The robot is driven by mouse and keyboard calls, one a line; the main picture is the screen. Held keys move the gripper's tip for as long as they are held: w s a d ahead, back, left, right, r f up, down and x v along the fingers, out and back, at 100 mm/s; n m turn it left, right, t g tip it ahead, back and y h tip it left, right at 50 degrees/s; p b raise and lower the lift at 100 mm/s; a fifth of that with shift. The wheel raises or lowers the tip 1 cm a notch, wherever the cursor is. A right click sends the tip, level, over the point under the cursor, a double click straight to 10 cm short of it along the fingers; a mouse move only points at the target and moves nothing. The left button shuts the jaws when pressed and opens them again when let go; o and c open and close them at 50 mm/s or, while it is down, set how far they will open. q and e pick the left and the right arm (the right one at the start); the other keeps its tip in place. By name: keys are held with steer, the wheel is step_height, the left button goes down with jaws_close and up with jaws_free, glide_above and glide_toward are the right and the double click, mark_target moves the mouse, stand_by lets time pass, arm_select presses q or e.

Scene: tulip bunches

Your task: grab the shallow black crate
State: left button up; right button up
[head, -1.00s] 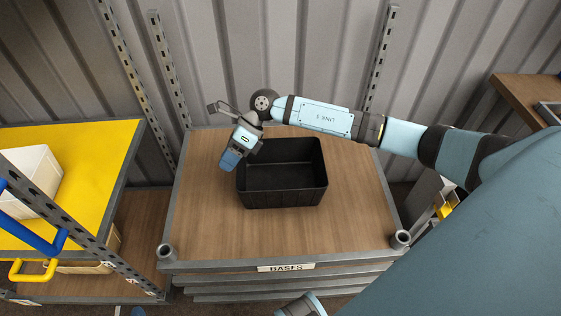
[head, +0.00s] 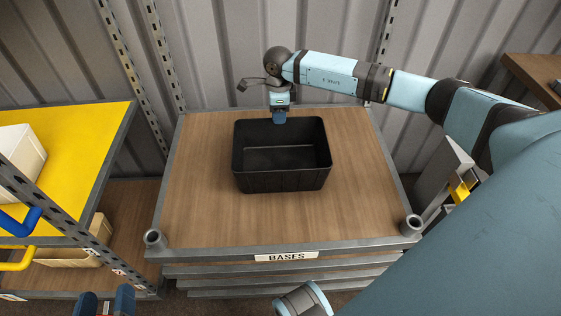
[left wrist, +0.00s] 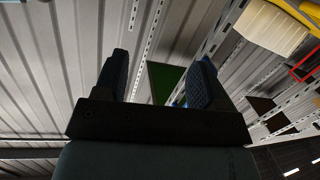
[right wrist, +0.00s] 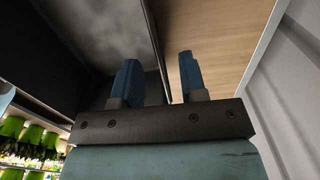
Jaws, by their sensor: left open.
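The shallow black crate (head: 283,183) sits upright and empty on the wooden top of the stand marked BASES. My right gripper (head: 279,117) points down at the middle of its far rim. In the right wrist view, my right gripper (right wrist: 160,78) has its fingers apart, with the crate's rim showing between them and the dark crate (right wrist: 95,30) to the left. I cannot tell whether either finger touches the rim. My left gripper (head: 106,304) is open and empty at the bottom left, in front of the stand; it also shows in the left wrist view (left wrist: 158,82).
The wooden stand top (head: 200,215) is clear around the crate, with corner posts (head: 155,238) at the front. A yellow-topped shelf (head: 75,150) with a white bin (head: 20,150) stands at the left. A corrugated wall (head: 225,50) is behind.

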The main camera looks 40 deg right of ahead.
mark_target(279, 130)
steer(key=shift+a+f, duration=0.1)
steer(key=shift+f, duration=0.6)
step_height(279, 130, down, 4)
steer(key=shift+s+r+b, duration=0.1)
steer(key=shift+r+b, duration=0.05)
steer(key=shift+b, duration=0.75)
jaws_close()
arm_select(q)
steer(key=r, duration=0.1)
steer(key=d+r+t+h, duration=0.1)
steer(key=r, duration=0.1)
steer(key=shift+w+d+r+t, duration=0.1)
steer(key=shift+r+t, duration=0.1)
steer(key=shift+t, duration=0.1)
steer(key=shift+f, duration=0.15)
steer(key=shift+w+r, duration=0.1)
steer(key=shift+r, duration=0.15)
steer(key=shift+f, duration=0.15)
